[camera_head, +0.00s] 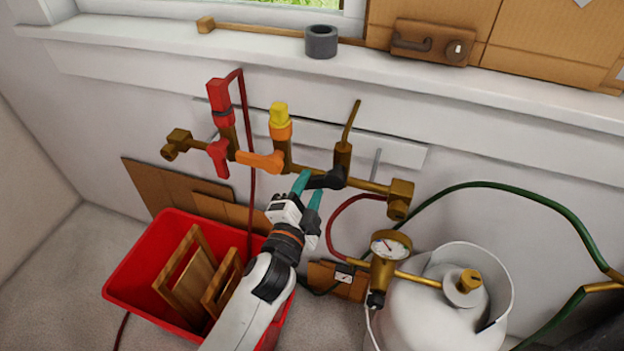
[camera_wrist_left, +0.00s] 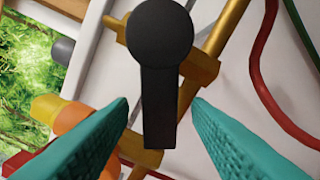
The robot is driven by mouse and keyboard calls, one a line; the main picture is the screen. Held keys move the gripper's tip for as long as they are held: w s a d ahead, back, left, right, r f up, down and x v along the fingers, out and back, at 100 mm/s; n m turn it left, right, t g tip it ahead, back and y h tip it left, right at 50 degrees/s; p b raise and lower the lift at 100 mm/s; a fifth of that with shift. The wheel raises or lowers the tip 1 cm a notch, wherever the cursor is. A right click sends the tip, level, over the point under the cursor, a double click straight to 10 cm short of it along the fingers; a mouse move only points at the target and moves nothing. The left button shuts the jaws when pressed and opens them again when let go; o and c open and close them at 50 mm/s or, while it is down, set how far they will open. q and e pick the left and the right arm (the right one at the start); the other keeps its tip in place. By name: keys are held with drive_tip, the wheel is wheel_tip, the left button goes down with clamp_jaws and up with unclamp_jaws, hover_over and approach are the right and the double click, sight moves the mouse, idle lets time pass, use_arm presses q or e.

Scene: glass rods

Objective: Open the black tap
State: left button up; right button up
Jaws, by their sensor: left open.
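The black tap (camera_head: 327,180) sits on the brass pipe along the wall, below a thin upright brass tube. Its handle points left along the pipe in the head view. My left gripper (camera_head: 309,186) is at the handle, with its teal fingers open. In the left wrist view the round black hub and straight handle of the tap (camera_wrist_left: 158,90) lie between the two open fingers (camera_wrist_left: 160,130), with a gap visible on both sides. My right gripper is not in view.
An orange tap (camera_head: 262,160) and a red tap (camera_head: 219,154) are on the same pipe to the left. A red crate (camera_head: 135,275) with wooden frames stands below. A white gas cylinder (camera_head: 430,320) with a gauge (camera_head: 390,247) stands at the right, with a green hose (camera_head: 520,191) behind.

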use_arm(q)
drive_tip(key=shift+x, duration=1.2)
clamp_jaws()
